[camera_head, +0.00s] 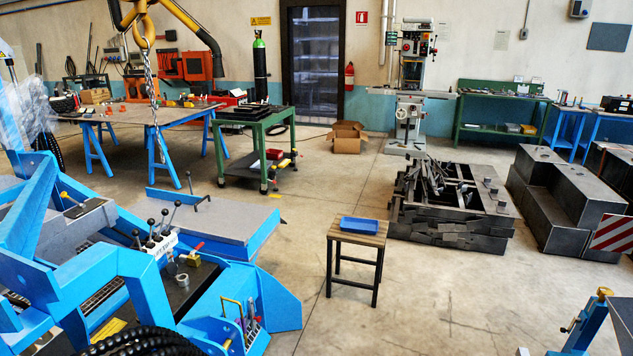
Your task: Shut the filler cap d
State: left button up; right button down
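No filler cap can be told for sure in the head view. A blue machine (265,300) fills the lower left. On its dark top stands a short round grey fitting with a ring-like top (182,281); I cannot tell whether this is the filler or whether a cap covers it. A white block with several black-knobbed levers (158,243) is to the left. Neither of my grippers shows in this view.
A wooden-topped stool (343,231) with a blue tray (359,218) stands mid-floor. A steel stack (450,228) is to its right. A chain (152,85) hangs at the upper left. A green cart (229,123) stands behind. Floor around the stool is clear.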

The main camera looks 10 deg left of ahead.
aim_at(171, 268)
jog(key=i+u, duration=0.45)
jog(key=i+l+u, duration=0.1)
jog(key=i+u, duration=0.15)
jog(key=u, duration=0.15)
jog(key=i+l+u, duration=0.2)
jog(key=u, duration=0.25)
jog(key=i+l, duration=0.05)
jog(key=i, duration=0.05)
